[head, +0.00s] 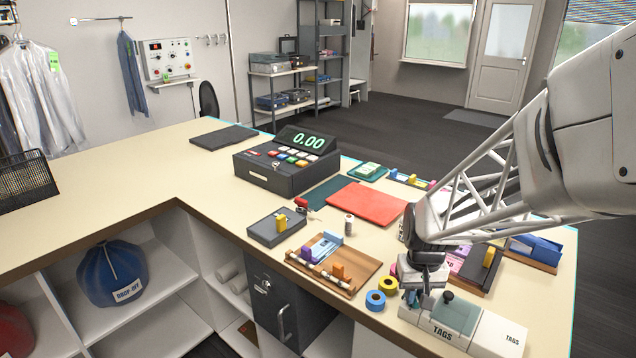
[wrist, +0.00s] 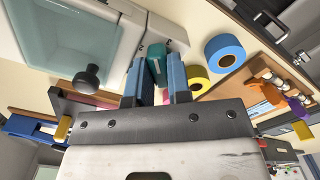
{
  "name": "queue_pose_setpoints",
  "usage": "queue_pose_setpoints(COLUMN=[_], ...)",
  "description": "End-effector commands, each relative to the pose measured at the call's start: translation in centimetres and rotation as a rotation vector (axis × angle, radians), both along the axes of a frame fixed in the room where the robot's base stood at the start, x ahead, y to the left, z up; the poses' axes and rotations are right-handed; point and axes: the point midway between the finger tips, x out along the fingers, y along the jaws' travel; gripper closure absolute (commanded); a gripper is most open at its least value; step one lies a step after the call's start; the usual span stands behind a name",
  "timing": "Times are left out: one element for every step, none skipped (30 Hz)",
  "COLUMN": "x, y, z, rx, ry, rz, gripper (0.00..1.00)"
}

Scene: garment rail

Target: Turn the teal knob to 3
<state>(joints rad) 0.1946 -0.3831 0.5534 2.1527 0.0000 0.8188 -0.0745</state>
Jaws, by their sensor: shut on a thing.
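Small dark marks are on the machine's side near the knob, but I cannot read the setting. In the head view my gripper (head: 414,296) is at the left end of the machine, which is labelled TAGS (head: 445,332).
The machine has a teal window lid (head: 455,313) with a black handle (wrist: 90,77). Yellow and blue tape rolls (head: 376,301) lie close to my gripper on the left. A wooden tray (head: 331,268) with clips lies beyond them. A red mat (head: 367,203) lies farther back.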

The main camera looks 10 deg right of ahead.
Motion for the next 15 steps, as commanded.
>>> queue_pose_setpoints(x=[0.01,0.01,0.01,0.02,0.02,0.02,0.02,0.02,0.02,0.03,0.03,0.03,0.03,0.03,0.03], y=[-0.01,-0.01,-0.01,-0.01,-0.01,-0.01,-0.01,-0.01,-0.01,-0.01,-0.01,-0.01,-0.01,-0.01,-0.01], z=[0.02,0.02,0.03,0.03,0.03,0.04,0.04,0.04,0.04,0.05,0.05,0.05,0.05,0.05,0.05], rx=[0.000,0.000,0.000,0.000,0.000,0.000,0.000,0.000,0.000,0.000,0.000,0.000,0.000,0.000,0.000], ry=[0.000,0.000,0.000,0.000,0.000,-0.001,-0.001,-0.001,-0.001,-0.001,-0.001,-0.001,-0.001,-0.001,-0.001], rz=[-0.031,-0.053,-0.084,-0.108,-0.134,-0.168,-0.195,-0.222,-0.257,-0.284,-0.311,-0.346,-0.371,-0.396,-0.429], gripper=[1.00,1.00,1.00,1.00,1.00,1.00,1.00,1.00,1.00,1.00,1.00,1.00,1.00,1.00,1.00])
